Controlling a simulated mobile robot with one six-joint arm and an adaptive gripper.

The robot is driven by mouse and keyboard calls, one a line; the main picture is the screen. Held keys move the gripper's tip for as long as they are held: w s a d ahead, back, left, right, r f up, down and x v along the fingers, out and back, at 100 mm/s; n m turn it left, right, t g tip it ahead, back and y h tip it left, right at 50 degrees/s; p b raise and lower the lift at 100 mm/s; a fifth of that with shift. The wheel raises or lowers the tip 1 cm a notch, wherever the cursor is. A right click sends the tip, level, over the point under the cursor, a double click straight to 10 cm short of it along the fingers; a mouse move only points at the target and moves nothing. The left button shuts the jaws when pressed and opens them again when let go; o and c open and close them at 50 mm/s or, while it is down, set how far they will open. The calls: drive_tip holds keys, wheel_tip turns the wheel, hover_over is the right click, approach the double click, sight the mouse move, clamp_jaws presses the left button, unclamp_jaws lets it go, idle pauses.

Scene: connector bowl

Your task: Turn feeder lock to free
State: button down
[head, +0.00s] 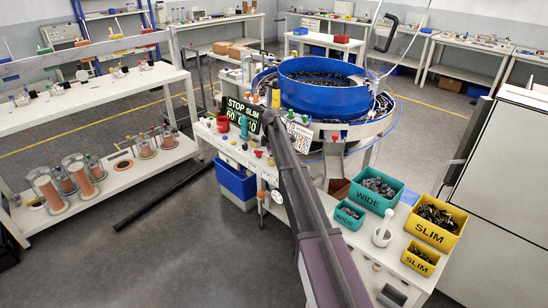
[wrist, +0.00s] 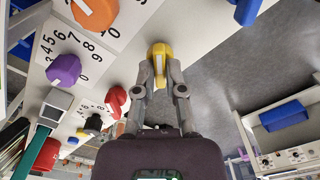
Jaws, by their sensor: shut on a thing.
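In the wrist view my gripper (wrist: 161,70) is shut on a yellow knob-like handle (wrist: 160,50), with one finger on each side of it. The handle sits at the edge of a white panel, above the grey floor. I cannot read a label on it, so I cannot tell whether it is the feeder lock or which position it is in. In the head view my arm reaches to the front of the feeder bench (head: 238,150), and it hides the jaws and the handle.
Beside the handle are an orange dial (wrist: 95,14), a purple dial (wrist: 63,70) with numbers and a red knob (wrist: 115,97). The blue bowl feeder (head: 318,95) stands behind. Teal bins (head: 370,200) and yellow bins (head: 432,232) of parts stand at right.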

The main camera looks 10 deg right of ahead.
drive_tip(key=shift+w+d, duration=0.15)
drive_tip(key=shift+d, duration=0.05)
drive_tip(key=c, duration=0.7)
unclamp_jaws()
drive_tip(key=shift+a, duration=0.1)
